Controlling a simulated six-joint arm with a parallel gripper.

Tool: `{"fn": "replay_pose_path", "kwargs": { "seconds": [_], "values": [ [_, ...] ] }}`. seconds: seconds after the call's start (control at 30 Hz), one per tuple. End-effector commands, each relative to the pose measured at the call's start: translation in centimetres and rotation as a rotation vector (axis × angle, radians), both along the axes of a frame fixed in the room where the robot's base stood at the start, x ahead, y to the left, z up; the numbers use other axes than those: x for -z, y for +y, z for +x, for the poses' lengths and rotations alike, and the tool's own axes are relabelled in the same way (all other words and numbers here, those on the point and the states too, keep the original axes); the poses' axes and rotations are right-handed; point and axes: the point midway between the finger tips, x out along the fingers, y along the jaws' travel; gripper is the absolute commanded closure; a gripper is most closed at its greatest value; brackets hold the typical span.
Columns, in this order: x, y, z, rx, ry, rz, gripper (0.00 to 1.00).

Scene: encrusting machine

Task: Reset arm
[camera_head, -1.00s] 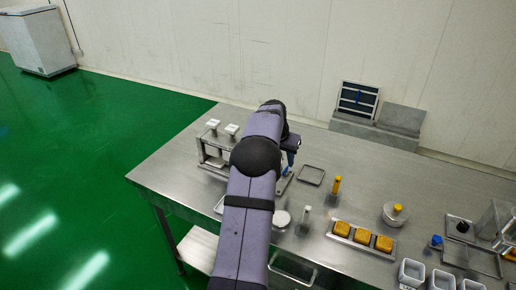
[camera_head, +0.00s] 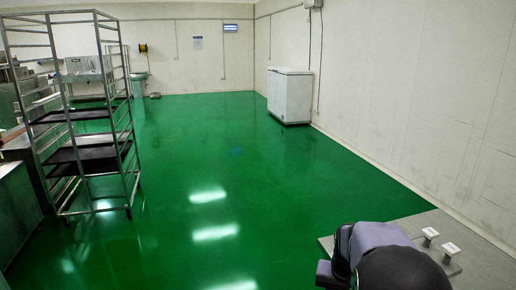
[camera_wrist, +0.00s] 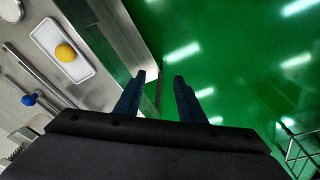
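My gripper (camera_wrist: 159,92) shows in the wrist view with its two blue fingers apart and nothing between them. Green floor and the edge of a metal surface show beyond the fingertips. In the head view my arm is at the bottom right, beside the corner of the steel table (camera_head: 472,262); the gripper fingers cannot be made out there.
In the wrist view a white tray (camera_wrist: 48,37) holds a yellow round thing (camera_wrist: 65,53), with a blue knob (camera_wrist: 29,100) below. In the head view a tall rack (camera_head: 60,130) stands left and a white chest (camera_head: 290,95) by the wall. The green floor between is clear.

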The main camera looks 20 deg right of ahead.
Motion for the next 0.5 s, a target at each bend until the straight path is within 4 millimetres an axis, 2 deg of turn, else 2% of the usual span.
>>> {"fn": "replay_pose_path", "kwargs": {
  "seconds": [0.03,0.1,0.2,0.33,0.5],
  "values": [
    [0.0,3.7,-0.8,-0.088,0.016,0.012,0.64],
    [0.3,8.0,-2.3,-0.196,0.038,0.028,0.64],
    [1.0,13.0,-5.2,-0.341,0.069,0.044,0.64],
    [1.8,17.3,-9.0,-0.488,0.105,0.061,0.64],
    [2.6,19.8,-12.1,-0.594,0.132,0.071,0.64]
  ]
}}
